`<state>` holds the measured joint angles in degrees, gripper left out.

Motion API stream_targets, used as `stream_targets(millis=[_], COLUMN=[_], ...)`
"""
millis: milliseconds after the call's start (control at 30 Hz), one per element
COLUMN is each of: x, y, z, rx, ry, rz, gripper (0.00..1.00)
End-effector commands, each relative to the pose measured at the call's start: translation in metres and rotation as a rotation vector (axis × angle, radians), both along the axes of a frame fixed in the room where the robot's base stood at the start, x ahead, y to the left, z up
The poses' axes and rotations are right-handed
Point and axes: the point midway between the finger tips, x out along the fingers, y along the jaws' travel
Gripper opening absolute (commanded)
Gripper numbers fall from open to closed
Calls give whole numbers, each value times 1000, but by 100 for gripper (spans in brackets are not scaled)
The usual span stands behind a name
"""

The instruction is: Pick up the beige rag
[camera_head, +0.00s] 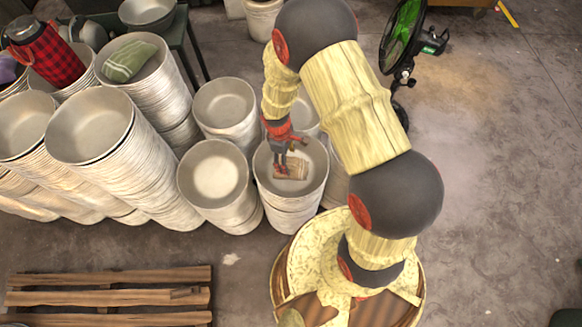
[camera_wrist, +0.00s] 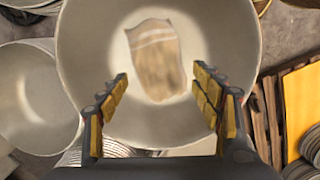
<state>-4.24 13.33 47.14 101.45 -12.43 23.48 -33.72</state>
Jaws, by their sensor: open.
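The beige rag (camera_head: 292,168) lies inside a light bowl at the top of a stack (camera_head: 263,180). It has pale stripes near one end and shows whole in the wrist view (camera_wrist: 156,62), on the floor of the bowl (camera_wrist: 85,50). My gripper (camera_head: 281,172) points down into or just above this bowl, beside the rag. In the wrist view my gripper (camera_wrist: 160,82) is open, with its yellow-padded fingers apart and nothing between them. The rag lies beyond the fingertips, roughly centred between them. I cannot tell how far above it they are.
Other bowl stacks stand close by, at the left (camera_head: 214,175) and behind (camera_head: 226,105). A green striped cloth (camera_head: 129,61) and a red plaid flask (camera_head: 43,50) rest on stacks further left. A wooden pallet (camera_head: 110,297) lies front left. A fan (camera_head: 402,35) stands back right.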

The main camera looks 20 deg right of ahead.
Motion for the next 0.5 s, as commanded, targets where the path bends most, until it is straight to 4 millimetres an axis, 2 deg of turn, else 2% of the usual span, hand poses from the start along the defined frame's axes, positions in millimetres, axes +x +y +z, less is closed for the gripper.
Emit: stream_targets(millis=[333,500], x=[-3,-3], y=[-9,-10], z=[-43,-49], rx=[1,0], ry=[1,0], rz=[-1,-1], gripper=[65,65])
